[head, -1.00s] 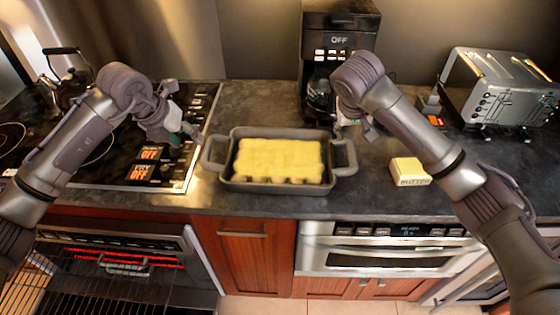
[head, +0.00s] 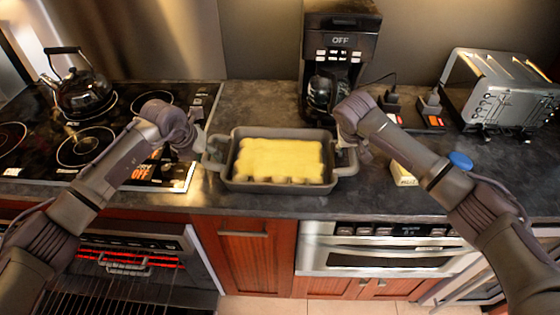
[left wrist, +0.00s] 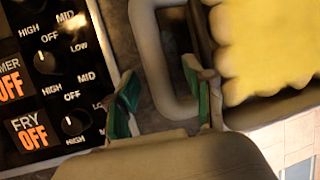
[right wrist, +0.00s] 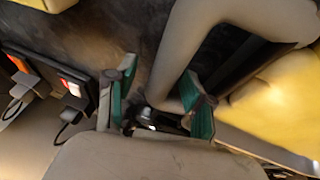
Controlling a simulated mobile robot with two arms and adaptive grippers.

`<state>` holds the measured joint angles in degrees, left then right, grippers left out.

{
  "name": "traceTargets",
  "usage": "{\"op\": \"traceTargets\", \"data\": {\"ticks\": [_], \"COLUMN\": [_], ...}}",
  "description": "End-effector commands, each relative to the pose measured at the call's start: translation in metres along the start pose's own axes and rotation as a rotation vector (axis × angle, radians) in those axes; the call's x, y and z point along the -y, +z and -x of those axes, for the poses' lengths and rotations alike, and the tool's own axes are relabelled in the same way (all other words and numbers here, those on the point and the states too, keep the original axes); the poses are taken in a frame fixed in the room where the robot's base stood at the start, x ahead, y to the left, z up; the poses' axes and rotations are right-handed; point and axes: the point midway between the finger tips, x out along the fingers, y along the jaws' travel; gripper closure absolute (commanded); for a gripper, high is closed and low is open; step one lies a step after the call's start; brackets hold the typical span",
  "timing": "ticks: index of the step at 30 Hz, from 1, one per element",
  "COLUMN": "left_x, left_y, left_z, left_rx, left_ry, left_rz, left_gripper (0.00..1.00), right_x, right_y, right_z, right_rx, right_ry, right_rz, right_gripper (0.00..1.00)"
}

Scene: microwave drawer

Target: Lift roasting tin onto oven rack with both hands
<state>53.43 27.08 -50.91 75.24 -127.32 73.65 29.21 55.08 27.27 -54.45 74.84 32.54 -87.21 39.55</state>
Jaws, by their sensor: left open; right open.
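The grey roasting tin (head: 280,187) with yellow food in it sits on the counter, a loop handle at each end. My left gripper (head: 203,152) is at the tin's left handle (head: 213,155). In the left wrist view its open fingers (left wrist: 166,104) are either side of the handle's end; contact is unclear. My right gripper (head: 350,150) is at the right handle. In the right wrist view its open fingers (right wrist: 160,98) have the handle bar (right wrist: 178,65) between them; contact is unclear. The oven rack (head: 90,302) extends at lower left, below the glowing oven opening.
A stove top (head: 110,165) with a kettle (head: 80,90) is left of the tin. A coffee maker (head: 340,45) stands behind. A toaster (head: 500,95) and a butter block (head: 403,175), partly covered by my right arm, are to the right.

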Motion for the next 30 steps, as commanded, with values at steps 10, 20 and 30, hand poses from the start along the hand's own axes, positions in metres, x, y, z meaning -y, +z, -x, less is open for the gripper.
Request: {"op": "traceTargets", "data": {"ticks": [10, 20, 30], "left_x": [0.0002, 0.0002, 0.0017], "left_y": [0.0, 0.0001, 0.0037], "left_z": [0.0003, 0.0006, 0.0053], "left_rx": [0.0, 0.0, 0.006], "left_ry": [0.0, -0.001, -0.003], "left_rz": [0.0, 0.0, 0.0], "left_gripper": [0.92, 1.0, 1.0], "right_x": [0.0002, 0.0002, -0.0006], "right_y": [0.0001, 0.0, -0.0034], "right_z": [0.0003, 0.0005, 0.0051], "right_rx": [0.0, 0.0, -0.005], "right_ry": [0.0, 0.0, -0.001], "right_rz": [0.0, 0.0, -0.001], "right_gripper": [0.92, 1.0, 1.0]}}
